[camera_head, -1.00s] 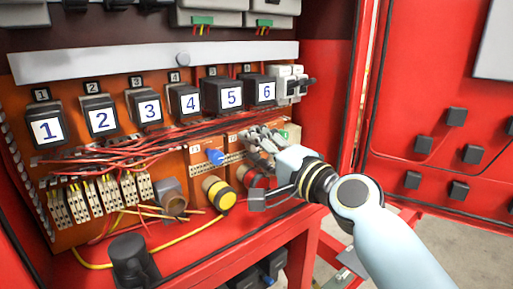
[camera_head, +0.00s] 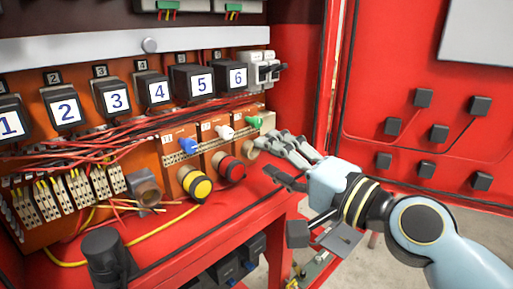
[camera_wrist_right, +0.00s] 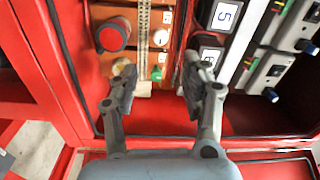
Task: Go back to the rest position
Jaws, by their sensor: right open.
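My right gripper (camera_head: 278,162) is open and empty in front of the right end of the red cabinet's panel. In the right wrist view its two fingers (camera_wrist_right: 157,95) stand apart with nothing between them. Just left of it in the head view are a blue knob (camera_head: 188,146), a white knob (camera_head: 225,132) and a green knob (camera_head: 254,122). Below them are a yellow button (camera_head: 200,187) and a red button (camera_head: 233,170), which also shows in the right wrist view (camera_wrist_right: 112,35). My left gripper is out of view.
Black numbered blocks (camera_head: 193,82) line the panel above red wires (camera_head: 100,145). A white breaker (camera_head: 258,68) sits at the row's right end. The red door (camera_head: 430,120) with black knobs stands open at right. A black cylinder (camera_head: 108,258) stands on the front ledge.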

